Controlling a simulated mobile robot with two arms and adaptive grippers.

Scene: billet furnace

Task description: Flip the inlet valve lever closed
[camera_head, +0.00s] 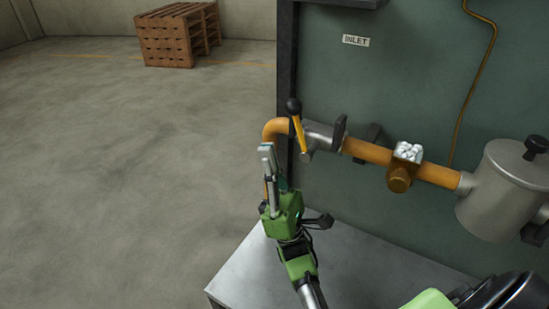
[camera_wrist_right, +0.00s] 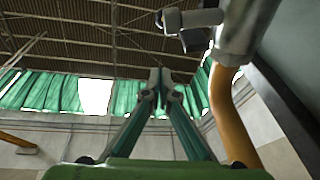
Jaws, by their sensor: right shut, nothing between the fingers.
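The inlet valve lever (camera_head: 298,132) is a yellow handle with a black ball on top. It stands nearly upright, leaning slightly left, across the grey valve body (camera_head: 320,134) on the orange pipe. An INLET label (camera_head: 356,41) is on the panel above. My right gripper (camera_head: 267,150) is shut and empty, its fingers pointing up, just left of and below the lever in the head view. I cannot tell whether it touches the pipe bend. The right wrist view shows the fingertips together (camera_wrist_right: 160,78), with the grey valve body (camera_wrist_right: 243,28) above right. My left gripper is out of view.
The orange pipe (camera_head: 368,151) runs right past a brass fitting (camera_head: 400,178) to a grey canister (camera_head: 505,190). A dark green panel (camera_head: 400,80) stands behind. A metal platform (camera_head: 345,265) lies below. Open floor (camera_head: 120,170) is to the left, with wooden pallets (camera_head: 172,38) far back.

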